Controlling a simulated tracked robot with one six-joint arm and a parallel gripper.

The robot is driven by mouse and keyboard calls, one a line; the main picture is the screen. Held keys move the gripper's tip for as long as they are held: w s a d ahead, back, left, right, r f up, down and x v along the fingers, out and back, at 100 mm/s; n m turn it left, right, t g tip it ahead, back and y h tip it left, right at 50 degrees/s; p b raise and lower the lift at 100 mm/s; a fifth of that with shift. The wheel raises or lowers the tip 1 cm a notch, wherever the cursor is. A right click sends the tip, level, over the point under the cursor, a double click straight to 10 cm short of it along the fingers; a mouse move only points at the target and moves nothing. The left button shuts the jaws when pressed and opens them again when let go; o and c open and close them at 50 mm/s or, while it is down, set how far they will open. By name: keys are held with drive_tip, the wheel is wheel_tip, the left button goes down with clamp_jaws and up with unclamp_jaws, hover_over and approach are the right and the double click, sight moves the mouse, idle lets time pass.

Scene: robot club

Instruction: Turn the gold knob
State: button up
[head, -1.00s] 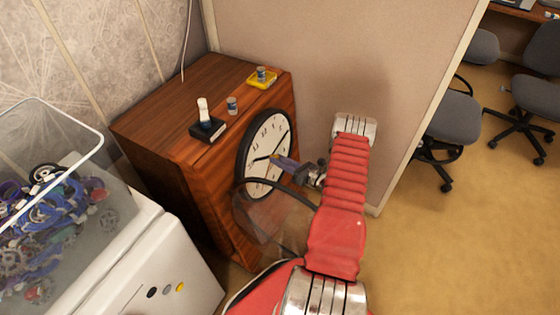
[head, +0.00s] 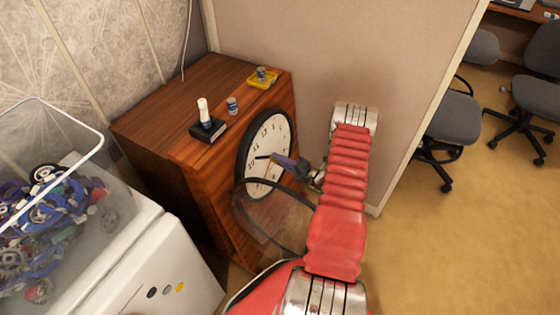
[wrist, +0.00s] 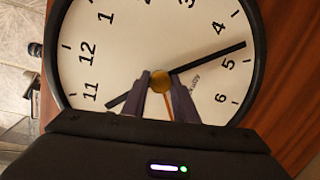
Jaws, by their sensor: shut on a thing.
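The gold knob (wrist: 161,82) is a small round disc at the middle of the white clock face (wrist: 150,35), seen in the wrist view. My gripper (wrist: 161,78) is shut on the knob, with a dark finger on each side of it. The long black hand (wrist: 212,57) points between 4 and 5, and the short one points to the lower left. In the head view the black-rimmed clock (head: 271,133) leans against the front of a wooden cabinet, and my gripper (head: 277,160) reaches its centre; the knob is too small to make out there.
The wooden cabinet (head: 170,105) carries a white bottle on a black box (head: 208,129), a small can (head: 232,105) and a yellow tray (head: 262,84). A clear bin (head: 70,130) of coloured parts stands left on a white unit. A beige partition (head: 330,60) stands behind my arm.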

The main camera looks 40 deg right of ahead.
drive_tip(key=shift+d+f+m, duration=0.1)
drive_tip(key=shift+d+m, duration=0.15)
drive_tip(key=shift+m, duration=0.95)
drive_tip(key=shift+s, duration=0.1)
drive_tip(key=o, duration=1.1)
drive_tip(key=shift+a, duration=0.15)
drive_tip(key=shift+c, duration=0.2)
drive_tip(key=v, duration=1.3)
drive_tip(key=shift+s+r, duration=0.25)
drive_tip(key=shift+s, duration=0.1)
